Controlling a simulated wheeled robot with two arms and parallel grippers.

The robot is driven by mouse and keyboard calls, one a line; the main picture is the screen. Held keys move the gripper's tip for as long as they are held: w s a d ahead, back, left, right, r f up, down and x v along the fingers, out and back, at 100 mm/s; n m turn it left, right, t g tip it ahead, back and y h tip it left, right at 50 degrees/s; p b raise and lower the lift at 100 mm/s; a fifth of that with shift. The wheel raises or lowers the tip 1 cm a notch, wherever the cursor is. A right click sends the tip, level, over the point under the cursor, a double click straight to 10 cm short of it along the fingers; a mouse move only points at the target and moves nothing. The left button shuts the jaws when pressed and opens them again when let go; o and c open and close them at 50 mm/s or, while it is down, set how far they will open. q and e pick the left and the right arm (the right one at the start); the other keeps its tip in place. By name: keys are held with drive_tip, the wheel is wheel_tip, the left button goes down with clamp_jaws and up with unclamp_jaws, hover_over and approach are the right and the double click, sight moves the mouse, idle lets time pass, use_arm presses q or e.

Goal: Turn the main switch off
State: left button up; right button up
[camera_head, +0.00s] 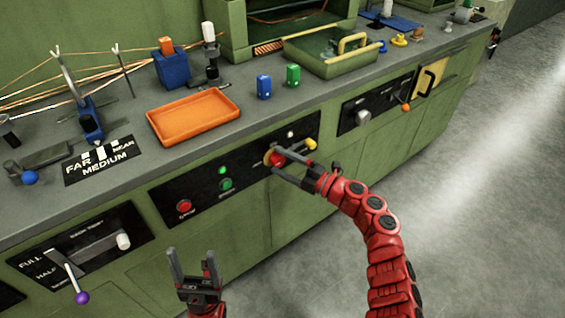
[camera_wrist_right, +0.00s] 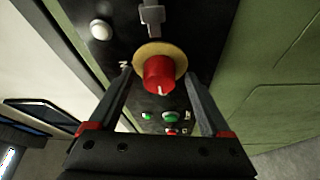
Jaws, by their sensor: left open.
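The main switch (camera_head: 276,158) is a red rotary knob on a yellow round plate, set in the black front panel. In the right wrist view the red knob (camera_wrist_right: 159,73) is centred, with a white mark on its face pointing down in the picture. My right gripper (camera_head: 279,161) is open, one finger on each side of the knob. Gaps show between the knob and both fingers in the wrist view, so it does not look gripped. My left gripper (camera_head: 192,254) is open and empty, low in front of the cabinet.
The panel also holds a yellow knob (camera_head: 310,144), a green button (camera_head: 226,184) with a lit green lamp (camera_head: 222,170), and a red button (camera_head: 184,206). An orange tray (camera_head: 194,115) and blue and green blocks stand on the bench. The floor (camera_head: 480,200) at right is clear.

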drive_tip(key=shift+d, duration=0.1)
drive_tip(key=v, duration=1.7)
drive_tip(key=shift+p, duration=0.4)
drive_tip(key=shift+s, duration=0.15)
